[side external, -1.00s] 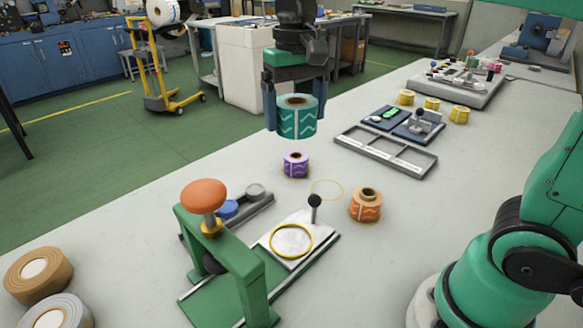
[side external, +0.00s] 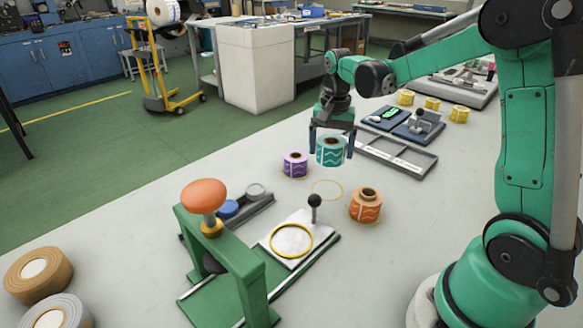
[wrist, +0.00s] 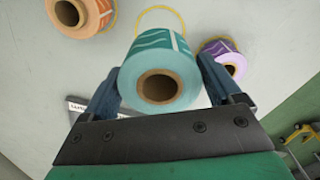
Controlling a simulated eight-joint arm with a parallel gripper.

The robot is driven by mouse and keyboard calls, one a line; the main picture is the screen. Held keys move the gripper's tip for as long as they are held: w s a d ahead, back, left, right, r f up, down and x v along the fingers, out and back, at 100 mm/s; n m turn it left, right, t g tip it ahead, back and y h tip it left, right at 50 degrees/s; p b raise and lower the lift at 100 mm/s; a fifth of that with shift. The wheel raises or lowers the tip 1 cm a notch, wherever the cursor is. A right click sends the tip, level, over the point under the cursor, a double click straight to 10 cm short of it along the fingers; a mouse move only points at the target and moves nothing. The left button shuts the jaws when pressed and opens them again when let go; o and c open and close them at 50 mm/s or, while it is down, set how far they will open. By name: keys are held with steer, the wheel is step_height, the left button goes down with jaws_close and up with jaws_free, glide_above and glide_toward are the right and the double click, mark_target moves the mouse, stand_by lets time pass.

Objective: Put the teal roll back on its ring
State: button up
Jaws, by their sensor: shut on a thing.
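The teal roll (side external: 330,151) has white wavy lines and a brown core. My gripper (side external: 331,154) is shut on it, one finger on each side, and holds it upright above the table. In the wrist view the teal roll (wrist: 160,78) sits between the fingers of my gripper (wrist: 158,88). An empty thin yellow ring (side external: 327,190) lies on the table between the purple roll (side external: 295,165) and the orange roll (side external: 366,205). In the wrist view the ring (wrist: 160,8) shows partly beyond the teal roll, which hides the rest.
A green press (side external: 225,250) with an orange knob stands in front, with a thicker yellow ring (side external: 291,240) on its white plate. A black-knobbed post (side external: 315,205) rises near the empty ring. A grey frame tray (side external: 405,160) lies behind.

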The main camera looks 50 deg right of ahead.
mark_target(327, 189)
step_height(327, 189, down, 8)
steer(key=shift+r, duration=0.1)
stand_by(0.4)
steer(key=o, duration=1.2)
steer(key=shift+f, duration=0.2)
step_height(327, 189, up, 12)
steer(key=s+a+r+n+t, duration=0.1)
steer(key=s+a+n+t, duration=0.6)
steer(key=a+n, duration=0.5)
steer(key=shift+s+a, duration=0.2)
steer(key=shift+a, duration=0.15)
